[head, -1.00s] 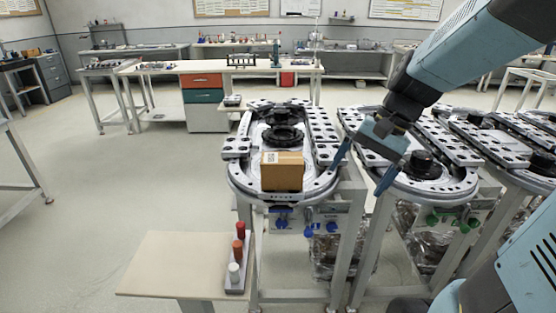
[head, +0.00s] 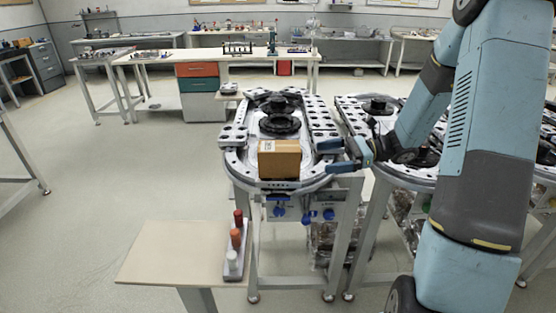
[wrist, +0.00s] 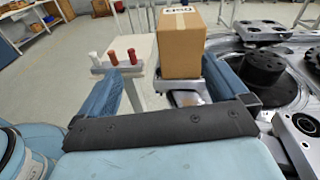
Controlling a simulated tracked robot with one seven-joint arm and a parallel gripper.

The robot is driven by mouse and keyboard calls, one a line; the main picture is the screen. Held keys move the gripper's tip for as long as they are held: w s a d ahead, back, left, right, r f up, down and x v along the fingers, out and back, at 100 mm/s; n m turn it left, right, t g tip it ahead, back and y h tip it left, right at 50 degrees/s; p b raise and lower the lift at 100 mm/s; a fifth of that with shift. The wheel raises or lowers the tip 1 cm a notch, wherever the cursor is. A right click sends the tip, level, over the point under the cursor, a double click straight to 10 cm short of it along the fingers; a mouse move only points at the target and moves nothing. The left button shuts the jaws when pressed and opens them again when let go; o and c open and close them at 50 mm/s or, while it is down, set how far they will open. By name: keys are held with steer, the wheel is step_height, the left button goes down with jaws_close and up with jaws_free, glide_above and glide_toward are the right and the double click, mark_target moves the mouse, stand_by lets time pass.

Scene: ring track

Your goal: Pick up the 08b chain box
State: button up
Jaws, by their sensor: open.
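The chain box is a brown cardboard box (head: 279,160) with a label on top, sitting upright on the near curved end of the ring track (head: 236,176). The wrist view shows the box (wrist: 182,48) with tape and a printed label, just beyond my gripper's right finger. My gripper (head: 338,155) is to the right of the box, apart from it, pointing left at about its height. In the wrist view its two blue fingers (wrist: 160,85) are spread with nothing held between them.
A low beige table (head: 180,252) stands at front left, holding a tray with red, orange and white cylinders (head: 236,240). Another ring track (head: 365,108) lies to the right, partly behind my arm. The floor (head: 120,190) at left is clear.

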steer(key=w+d+f+m+t+y, duration=0.1)
steer(key=w+f+m, duration=0.1)
glide_toward(284, 156)
steer(key=w+a, duration=0.1)
steer(key=w+a+f, duration=0.1)
steer(key=a, duration=0.1)
steer(key=w+a+f, duration=0.1)
steer(key=shift+a+f, duration=0.15)
steer(key=shift+f, duration=0.05)
steer(key=shift+w+a+f, duration=0.1)
steer(key=shift+w+a, duration=0.05)
steer(key=shift+a, duration=1.15)
steer(key=shift+w+a+f, duration=0.1)
steer(key=shift+w+a, duration=0.05)
steer(key=shift+a, duration=1.2)
steer(key=shift+r, duration=0.1)
steer(key=shift+c, duration=0.4)
steer(key=c, duration=1.6)
jaws_close()
steer(key=shift+r, duration=0.1)
